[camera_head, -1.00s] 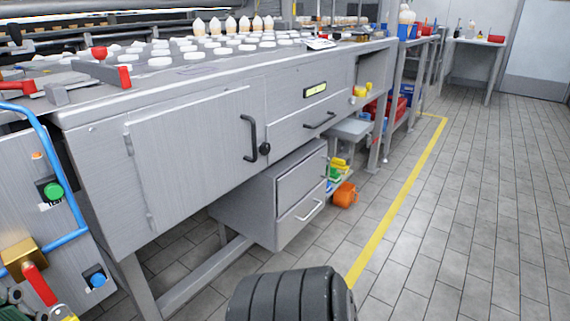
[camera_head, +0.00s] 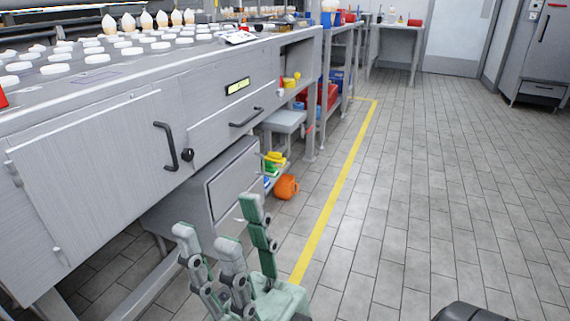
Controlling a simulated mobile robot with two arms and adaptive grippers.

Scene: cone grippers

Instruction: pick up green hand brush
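I cannot make out a green hand brush for certain. A small green item (camera_head: 270,169) shows among yellow and blue things low beside the drawer unit, too small to identify. My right gripper (camera_head: 220,226) is at the bottom centre, with grey-green fingers pointing up. Its fingers are spread apart, with nothing seen between them. It appears in front of the drawer unit, well short of the small green item. My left gripper is not in view.
A long metal workbench (camera_head: 85,150) with white pieces and cones on top fills the left. A drawer unit (camera_head: 232,182) sits beneath it. An orange container (camera_head: 286,187) is by the low items.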

